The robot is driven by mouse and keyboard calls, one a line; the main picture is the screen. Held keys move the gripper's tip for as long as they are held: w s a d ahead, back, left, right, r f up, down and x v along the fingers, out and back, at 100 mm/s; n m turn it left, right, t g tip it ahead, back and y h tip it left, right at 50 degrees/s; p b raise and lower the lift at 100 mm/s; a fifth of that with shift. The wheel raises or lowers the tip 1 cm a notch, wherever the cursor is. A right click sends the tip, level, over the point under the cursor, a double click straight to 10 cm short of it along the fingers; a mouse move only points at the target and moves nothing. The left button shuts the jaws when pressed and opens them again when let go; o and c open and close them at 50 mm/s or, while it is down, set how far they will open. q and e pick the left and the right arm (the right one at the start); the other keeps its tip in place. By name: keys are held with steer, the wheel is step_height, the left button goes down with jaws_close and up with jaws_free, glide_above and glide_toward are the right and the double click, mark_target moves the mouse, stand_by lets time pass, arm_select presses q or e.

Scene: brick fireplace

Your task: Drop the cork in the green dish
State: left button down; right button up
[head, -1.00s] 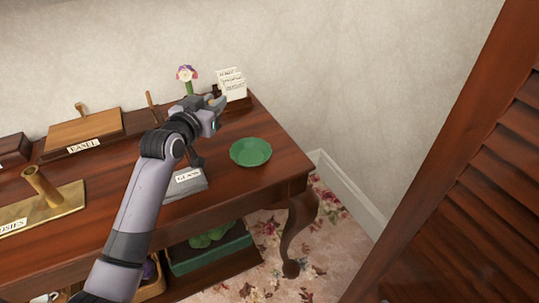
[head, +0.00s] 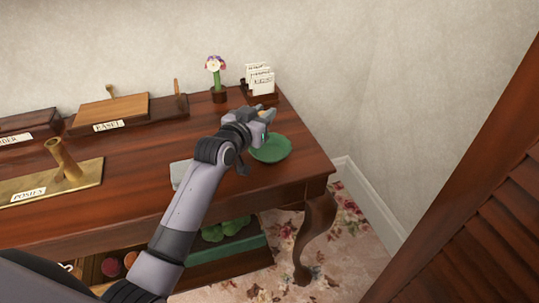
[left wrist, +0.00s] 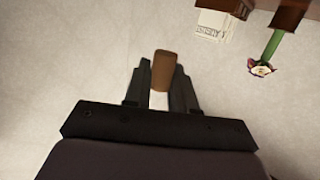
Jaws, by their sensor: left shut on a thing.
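The cork (left wrist: 163,70) is a brown cylinder between the two fingers of my left gripper (left wrist: 160,85) in the left wrist view. My left gripper (head: 266,114) is shut on it and shows in the head view just above the far part of the green dish. The green dish (head: 272,150) is round and shallow and lies near the right end of the wooden table. My gripper and wrist hide part of its left and far side. My right gripper is not in view.
The wooden table (head: 130,195) also holds a flower in a pot (head: 217,92), a card holder (head: 261,82), an easel box (head: 115,108) and a brass plate (head: 40,190). A wall stands behind. A louvered wooden panel (head: 470,220) is at the right.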

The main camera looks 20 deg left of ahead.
arm_select(q)
step_height(320, 180, down, 2)
steer(key=shift+f+b, duration=0.2)
steer(key=shift+b, duration=0.5)
steer(key=shift+f, duration=0.15)
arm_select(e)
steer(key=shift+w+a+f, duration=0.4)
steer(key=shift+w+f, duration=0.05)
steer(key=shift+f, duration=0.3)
arm_select(q)
steer(key=c, duration=0.8)
jaws_free()
steer(key=shift+c, duration=0.2)
steer(key=shift+s, duration=0.1)
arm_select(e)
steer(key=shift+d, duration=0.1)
arm_select(q)
steer(key=v, duration=0.7)
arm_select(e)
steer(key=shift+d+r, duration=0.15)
arm_select(q)
steer(key=shift+s, duration=0.1)
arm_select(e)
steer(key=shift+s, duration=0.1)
